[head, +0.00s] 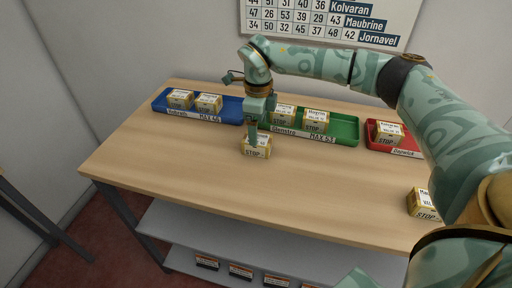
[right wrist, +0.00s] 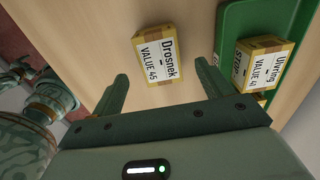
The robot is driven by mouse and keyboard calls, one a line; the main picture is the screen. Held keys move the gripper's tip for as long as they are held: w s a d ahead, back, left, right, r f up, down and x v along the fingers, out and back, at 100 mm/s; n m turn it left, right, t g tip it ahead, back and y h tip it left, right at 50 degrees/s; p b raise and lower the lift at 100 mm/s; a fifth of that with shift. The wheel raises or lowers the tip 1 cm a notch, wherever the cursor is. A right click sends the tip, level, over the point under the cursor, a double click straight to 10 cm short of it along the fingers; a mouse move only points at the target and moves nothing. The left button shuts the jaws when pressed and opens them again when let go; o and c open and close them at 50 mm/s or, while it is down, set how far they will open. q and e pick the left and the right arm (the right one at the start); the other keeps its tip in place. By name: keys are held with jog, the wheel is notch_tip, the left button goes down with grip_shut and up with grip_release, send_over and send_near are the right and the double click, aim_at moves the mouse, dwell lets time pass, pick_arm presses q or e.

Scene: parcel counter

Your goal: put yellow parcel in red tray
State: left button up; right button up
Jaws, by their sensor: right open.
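A yellow parcel (head: 257,148) with white labels stands on the bare counter in front of the trays. In the right wrist view this parcel (right wrist: 157,54) reads "Drosnek VALUE 45" and lies just beyond and between my fingertips. My right gripper (head: 254,132) is over it, open and empty; the right wrist view shows its two fingers (right wrist: 161,78) spread apart. The red tray (head: 404,151) is at the right of the back row, partly behind my right arm, and holds a similar parcel (head: 388,133). My left gripper is not seen.
A blue tray (head: 229,117) and a green tray (head: 348,138) each hold two similar parcels. Another yellow parcel (head: 423,204) stands at the counter's right, partly hidden by my arm. The counter's middle and left (head: 190,155) are clear. A lower shelf (head: 200,240) is below.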

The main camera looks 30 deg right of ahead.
aim_at(263, 147)
notch_tip(263, 147, down, 6)
jog(key=shift+w+f+b, duration=0.1)
jog(key=shift+f+b, duration=0.15)
jog(key=shift+b, duration=0.9)
jog(key=shift+r, duration=0.15)
jog(key=shift+c, duration=0.4)
jog(key=c, duration=1.1)
jog(key=shift+o, duration=0.2)
